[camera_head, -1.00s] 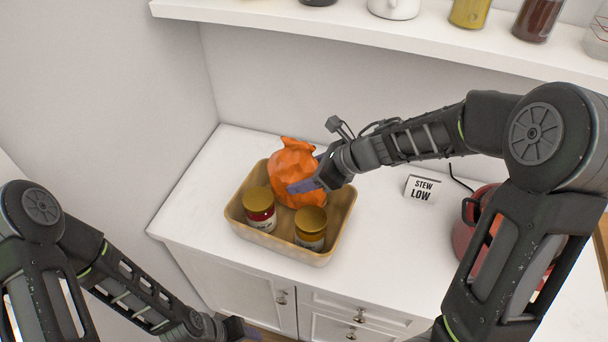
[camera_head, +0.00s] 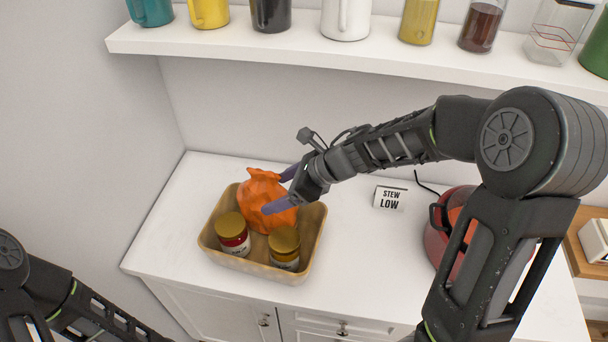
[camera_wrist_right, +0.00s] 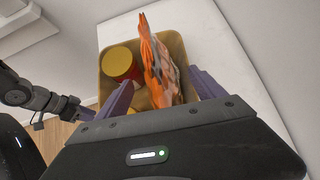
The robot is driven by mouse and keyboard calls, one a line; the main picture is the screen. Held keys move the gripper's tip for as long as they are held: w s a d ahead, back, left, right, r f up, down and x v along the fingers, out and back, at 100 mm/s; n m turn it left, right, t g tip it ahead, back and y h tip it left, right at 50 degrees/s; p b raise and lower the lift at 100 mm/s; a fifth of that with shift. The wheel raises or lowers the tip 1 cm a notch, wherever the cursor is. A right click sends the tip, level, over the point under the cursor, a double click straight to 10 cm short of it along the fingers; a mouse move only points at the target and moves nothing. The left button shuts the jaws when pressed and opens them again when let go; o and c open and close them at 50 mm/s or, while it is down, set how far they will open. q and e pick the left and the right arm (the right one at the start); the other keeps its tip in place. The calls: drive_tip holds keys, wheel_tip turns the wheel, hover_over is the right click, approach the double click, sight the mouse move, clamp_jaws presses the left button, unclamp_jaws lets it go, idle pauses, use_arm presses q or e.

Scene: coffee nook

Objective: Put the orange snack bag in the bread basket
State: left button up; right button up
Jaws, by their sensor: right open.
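The orange snack bag (camera_head: 261,187) stands in the back of the tan bread basket (camera_head: 245,266), leaning on or close to its back wall. In the right wrist view the bag (camera_wrist_right: 156,62) shows edge-on inside the basket (camera_wrist_right: 179,47). My right gripper (camera_head: 275,193) is open, with its purple fingers on either side of the bag's right part; the wrist view also shows the fingers (camera_wrist_right: 162,82) apart with a gap beside the bag. My left arm shows at the lower left in the head view, its gripper out of frame.
A shelf (camera_head: 330,56) with mugs and jars runs above the counter.

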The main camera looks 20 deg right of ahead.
drive_tip(key=p+v, duration=0.1)
drive_tip(key=v, duration=0.8)
drive_tip(key=shift+s+d+r, duration=0.15)
drive_tip(key=shift+d+r, duration=0.1)
